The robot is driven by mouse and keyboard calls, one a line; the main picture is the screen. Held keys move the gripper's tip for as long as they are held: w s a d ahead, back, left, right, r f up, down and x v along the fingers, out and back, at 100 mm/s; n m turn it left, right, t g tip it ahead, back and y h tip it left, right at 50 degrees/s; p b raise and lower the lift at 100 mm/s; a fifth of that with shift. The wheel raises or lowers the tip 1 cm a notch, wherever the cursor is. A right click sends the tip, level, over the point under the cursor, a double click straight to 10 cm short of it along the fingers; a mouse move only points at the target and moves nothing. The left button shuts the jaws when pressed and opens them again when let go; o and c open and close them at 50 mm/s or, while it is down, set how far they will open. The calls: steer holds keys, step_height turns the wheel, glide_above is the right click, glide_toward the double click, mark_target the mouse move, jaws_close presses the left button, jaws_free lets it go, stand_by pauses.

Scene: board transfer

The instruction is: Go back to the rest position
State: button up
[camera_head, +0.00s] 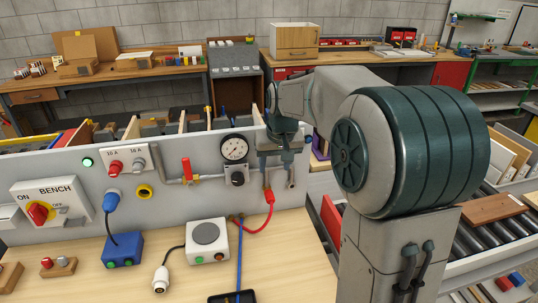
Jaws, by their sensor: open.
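My gripper (278,172) hangs with its fingers pointing down in front of the right end of a grey upright panel (211,160). It is open, with a gap between the fingers. A red plug (269,196) with a red cable shows just below the left finger; I cannot tell whether they touch. My arm reaches in from the right, and its large dark green joint hides part of the room behind.
The panel carries a gauge (234,148), a red-handled valve (187,170) and a rotary switch (40,212). On the wooden bench top (190,282) stand a blue box (122,249) and a white round-topped device (207,240). A roller conveyor (480,240) lies at the right.

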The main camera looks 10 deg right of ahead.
steer(key=s+f, duration=0.3)
steer(key=s, duration=2.3)
steer(key=shift+s+a, duration=0.15)
steer(key=shift+a, duration=0.05)
steer(key=shift+r, duration=0.1)
